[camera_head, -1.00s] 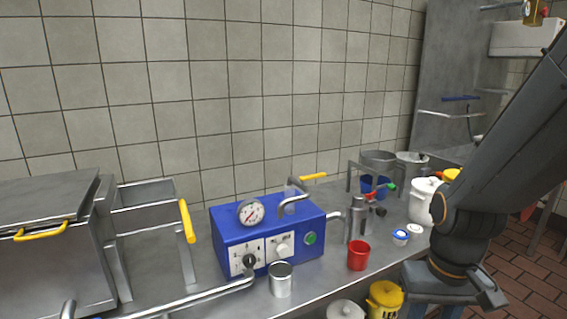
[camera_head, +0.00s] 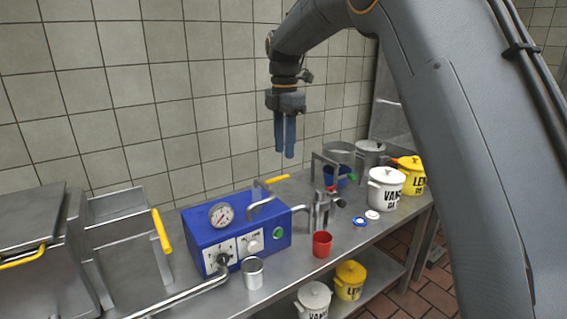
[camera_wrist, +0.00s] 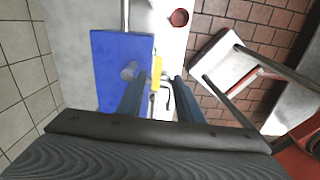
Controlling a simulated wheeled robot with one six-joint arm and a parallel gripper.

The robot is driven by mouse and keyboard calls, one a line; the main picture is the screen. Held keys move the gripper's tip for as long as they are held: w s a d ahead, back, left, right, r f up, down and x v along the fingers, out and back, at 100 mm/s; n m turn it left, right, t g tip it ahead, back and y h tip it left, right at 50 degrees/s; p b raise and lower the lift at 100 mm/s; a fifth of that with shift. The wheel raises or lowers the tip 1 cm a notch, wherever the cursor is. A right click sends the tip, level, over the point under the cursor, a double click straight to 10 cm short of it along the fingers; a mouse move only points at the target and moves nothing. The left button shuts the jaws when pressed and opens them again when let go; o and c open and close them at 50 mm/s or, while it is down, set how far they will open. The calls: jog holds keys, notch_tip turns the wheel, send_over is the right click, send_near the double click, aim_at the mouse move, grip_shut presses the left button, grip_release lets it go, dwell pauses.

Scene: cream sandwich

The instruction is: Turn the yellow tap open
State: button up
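A yellow tap handle (camera_head: 272,180) sits on a metal pipe at the back right of the blue machine (camera_head: 205,235). In the wrist view the yellow handle (camera_wrist: 157,72) lies beside the edge of the blue box (camera_wrist: 115,60), seen between my fingers. My gripper (camera_head: 284,156) points down above the handle, apart from it. Its two blue-grey fingers are spread with nothing between them, as the wrist view (camera_wrist: 160,84) shows.
The machine carries a gauge (camera_head: 221,214). A bent pipe (camera_head: 262,204) rises close to the handle. A red cup (camera_head: 322,244), a metal can (camera_head: 252,272) and white and yellow pots (camera_head: 386,188) stand nearby. The tiled wall is behind. Another yellow handle (camera_head: 161,230) is at left.

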aim_at(283, 176)
jog(key=shift+w+a+f, duration=0.1)
jog(key=shift+a+f, duration=0.1)
jog(key=shift+f, duration=0.1)
jog(key=shift+f+p, duration=1.05)
jog(key=shift+f, duration=2.35)
grip_shut()
